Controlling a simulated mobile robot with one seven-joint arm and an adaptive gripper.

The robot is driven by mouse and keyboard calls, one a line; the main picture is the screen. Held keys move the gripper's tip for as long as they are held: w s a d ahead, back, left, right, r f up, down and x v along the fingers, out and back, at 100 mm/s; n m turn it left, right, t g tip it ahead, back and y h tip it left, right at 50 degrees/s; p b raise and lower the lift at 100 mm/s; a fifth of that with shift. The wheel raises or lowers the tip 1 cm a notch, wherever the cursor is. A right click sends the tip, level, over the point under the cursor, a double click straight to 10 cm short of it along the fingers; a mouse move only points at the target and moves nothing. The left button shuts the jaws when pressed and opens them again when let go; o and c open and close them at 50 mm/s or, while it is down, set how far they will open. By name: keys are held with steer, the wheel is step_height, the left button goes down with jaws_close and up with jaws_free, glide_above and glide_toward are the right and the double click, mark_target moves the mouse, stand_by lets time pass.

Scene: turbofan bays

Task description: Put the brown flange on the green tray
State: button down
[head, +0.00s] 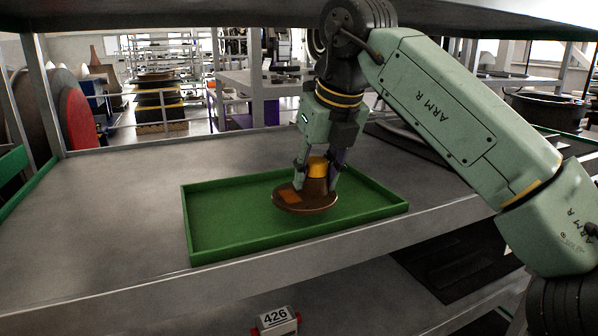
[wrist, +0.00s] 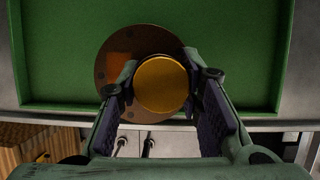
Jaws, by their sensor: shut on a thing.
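The brown flange (head: 304,202) is a round disc with an orange patch and an upright yellow-orange hub (head: 317,167). It is over the right half of the green tray (head: 222,245), and I cannot tell whether its disc touches the tray floor. My gripper (head: 318,178) points down and is shut on the flange's hub. In the wrist view the hub's round top (wrist: 161,84) sits between the fingers, with the brown disc (wrist: 113,53) behind it and green tray floor (wrist: 55,60) around most of it. The fingers hide part of the disc.
The tray lies on a grey metal shelf (head: 110,220) with bare room to its left. A dark shelf (head: 230,14) hangs above. A label 426 (head: 275,319) sits below the front edge. Another green edge (head: 14,160) shows at far left.

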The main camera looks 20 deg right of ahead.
steer(key=w, duration=0.1)
steer(key=w+p, duration=0.1)
steer(key=w, duration=0.3)
steer(key=shift+w+a+r+p, duration=0.1)
steer(key=shift+a+p, duration=0.2)
steer(key=shift+a, duration=0.05)
steer(key=shift+w+f, duration=0.2)
steer(key=shift+f, duration=0.05)
steer(key=shift+f+b, duration=0.65)
steer(key=shift+f, duration=0.95)
steer(key=shift+f, duration=0.2)
steer(key=c, duration=1.1)
jaws_free()
steer(key=shift+s, duration=0.1)
steer(key=shift+r, duration=0.15)
